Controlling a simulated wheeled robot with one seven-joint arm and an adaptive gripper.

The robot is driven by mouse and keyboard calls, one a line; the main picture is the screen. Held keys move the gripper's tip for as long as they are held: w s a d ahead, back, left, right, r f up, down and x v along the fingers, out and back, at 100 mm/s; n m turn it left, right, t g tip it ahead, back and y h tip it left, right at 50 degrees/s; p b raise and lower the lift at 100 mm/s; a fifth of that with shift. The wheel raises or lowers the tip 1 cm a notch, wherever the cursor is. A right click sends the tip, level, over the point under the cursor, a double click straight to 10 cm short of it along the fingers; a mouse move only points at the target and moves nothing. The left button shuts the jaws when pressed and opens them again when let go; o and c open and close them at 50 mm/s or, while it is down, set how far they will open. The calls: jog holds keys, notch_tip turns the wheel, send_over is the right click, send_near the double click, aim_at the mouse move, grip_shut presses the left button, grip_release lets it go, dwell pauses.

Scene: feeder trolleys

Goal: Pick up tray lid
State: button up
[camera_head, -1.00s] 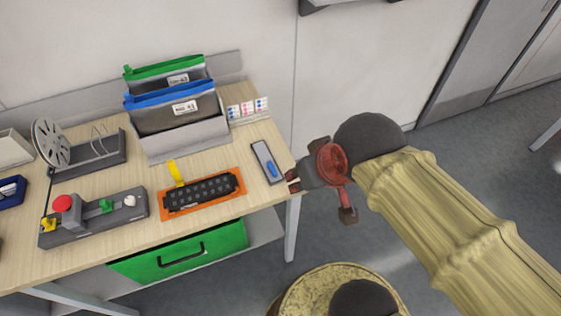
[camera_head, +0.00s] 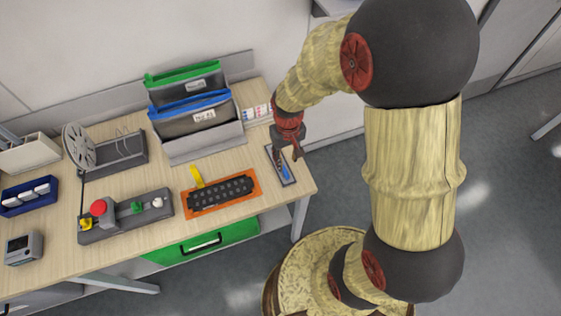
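A narrow grey plate with a dark rim (camera_head: 291,181) lies near the right end of the wooden table, with a blue piece (camera_head: 285,172) on it. It may be the tray lid, but I cannot tell for sure. My gripper (camera_head: 287,153) hangs fingers-down over the plate's back end and hides part of it. The fingers look apart, with nothing seen between them. I cannot tell whether they touch the plate. An orange tray (camera_head: 188,212) with a black studded piece (camera_head: 222,193) in it lies to the left.
A grey holder (camera_head: 205,148) with green-topped and blue-topped folders stands behind. A control box (camera_head: 128,215) with a red button and a reel stand (camera_head: 115,154) are to the left. Bare wood lies left of my gripper.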

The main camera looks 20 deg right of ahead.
aim_at(284, 169)
jog(key=f, duration=0.2)
jog(key=f+b, duration=0.1)
jog(key=f, duration=0.4)
jog(key=shift+w+a+f+b, duration=0.15)
jog(key=shift+w+a+b, duration=0.1)
jog(key=shift+w+b, duration=0.1)
jog(key=shift+c, duration=0.2)
jog(key=c, duration=0.8)
grip_shut()
